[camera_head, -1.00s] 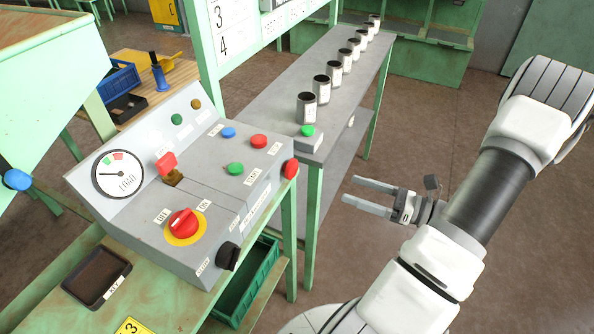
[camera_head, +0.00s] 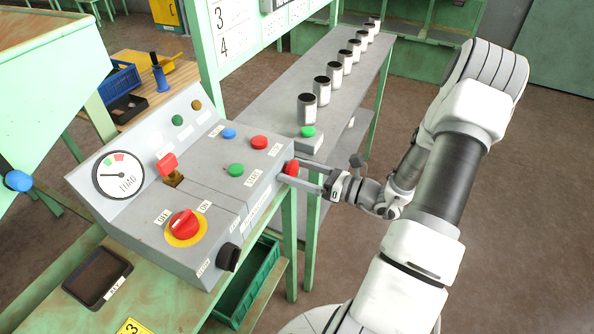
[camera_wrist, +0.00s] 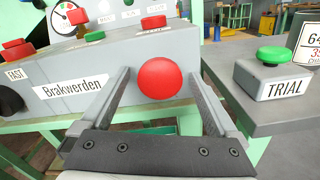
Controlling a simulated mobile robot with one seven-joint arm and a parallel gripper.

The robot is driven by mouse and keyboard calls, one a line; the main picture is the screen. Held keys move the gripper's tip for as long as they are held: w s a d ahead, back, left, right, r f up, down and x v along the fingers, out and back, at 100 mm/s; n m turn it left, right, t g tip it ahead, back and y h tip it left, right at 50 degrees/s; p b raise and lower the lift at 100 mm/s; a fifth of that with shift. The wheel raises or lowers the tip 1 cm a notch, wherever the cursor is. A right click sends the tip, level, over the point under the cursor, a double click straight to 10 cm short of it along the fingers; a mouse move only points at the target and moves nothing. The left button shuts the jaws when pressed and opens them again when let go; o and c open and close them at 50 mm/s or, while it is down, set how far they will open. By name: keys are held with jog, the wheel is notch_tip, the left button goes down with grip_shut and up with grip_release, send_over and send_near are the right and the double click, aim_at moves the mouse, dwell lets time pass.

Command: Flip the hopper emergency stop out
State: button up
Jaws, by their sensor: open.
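A round red mushroom button (camera_head: 291,168) sticks out from the right side face of the grey control console (camera_head: 150,232); no label naming it as the hopper emergency stop is readable. In the wrist view the red button (camera_wrist: 159,78) sits large between the two fingers, with a gap on each side. My gripper (camera_head: 290,171) is open, its fingers pointing left at the console's side and straddling the button. Whether a fingertip touches the console face is unclear.
The console top carries a red rotary switch (camera_head: 183,224), a red toggle (camera_head: 167,163), a load gauge (camera_head: 118,175) and several coloured buttons. A green-topped TRIAL box (camera_wrist: 273,80) stands close to the right of my gripper, on a grey bench (camera_head: 262,92) with several cans.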

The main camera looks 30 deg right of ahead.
grip_shut()
jog(key=shift+s+d, duration=0.35)
jog(key=shift+s, duration=0.1)
jog(key=shift+s+d+p, duration=0.15)
jog(key=shift+s+p, duration=0.05)
jog(key=shift+p, duration=0.1)
grip_release()
dwell(0.4)
jog(key=shift+s+d, duration=0.1)
jog(key=v, duration=1.7)
